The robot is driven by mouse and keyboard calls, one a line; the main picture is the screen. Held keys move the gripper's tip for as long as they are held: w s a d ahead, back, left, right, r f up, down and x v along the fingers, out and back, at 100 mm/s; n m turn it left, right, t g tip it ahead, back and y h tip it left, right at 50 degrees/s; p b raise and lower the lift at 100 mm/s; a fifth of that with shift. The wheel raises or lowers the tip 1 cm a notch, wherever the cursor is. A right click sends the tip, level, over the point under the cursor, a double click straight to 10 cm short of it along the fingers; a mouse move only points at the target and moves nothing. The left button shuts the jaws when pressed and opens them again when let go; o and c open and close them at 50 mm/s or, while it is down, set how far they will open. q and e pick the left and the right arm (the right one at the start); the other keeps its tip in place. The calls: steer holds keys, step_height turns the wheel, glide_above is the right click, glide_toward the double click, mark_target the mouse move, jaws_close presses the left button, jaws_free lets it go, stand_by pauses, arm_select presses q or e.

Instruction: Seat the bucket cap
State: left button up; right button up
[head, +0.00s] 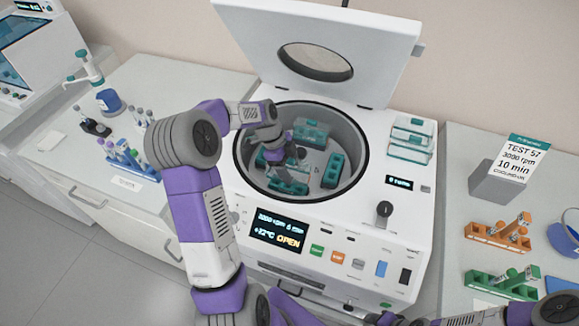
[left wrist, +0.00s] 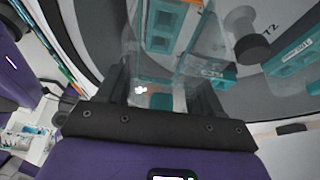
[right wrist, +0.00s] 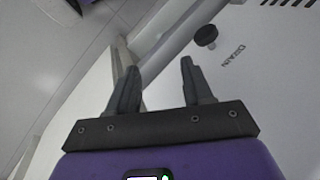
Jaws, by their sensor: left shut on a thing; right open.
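The open centrifuge bowl (head: 352,140) holds several teal buckets, including one at the right (head: 334,170) and one at the front (head: 288,187). The back bucket (head: 312,130) appears to have a clear cover. My left gripper (head: 288,150) is down inside the bowl, near its left side. In the left wrist view it is shut on a clear bucket cap (left wrist: 182,62), with teal parts showing through. Whether the cap touches a bucket is hidden. Two clear, teal-edged caps (head: 410,140) lie on the deck right of the bowl. My right gripper (right wrist: 158,75) is open and empty.
The raised lid (head: 320,50) stands behind the bowl. A tube rack (head: 130,160) is on the left bench. Orange (head: 498,236) and green (head: 500,283) racks and a sign (head: 520,160) stand on the right bench. A dark knob (right wrist: 206,36) marked DRAIN is near my right gripper.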

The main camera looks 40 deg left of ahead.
arm_select(q)
steer(key=shift+f, duration=0.15)
steer(key=shift+f+b, duration=0.3)
steer(key=shift+b, duration=0.05)
steer(key=shift+f, duration=0.15)
stand_by(0.4)
steer(key=shift+f+b, duration=1.05)
steer(key=shift+f, duration=0.2)
steer(key=shift+f+b, duration=0.75)
steer(key=shift+f, duration=0.25)
steer(key=shift+f+b, duration=0.35)
steer(key=shift+f, duration=0.1)
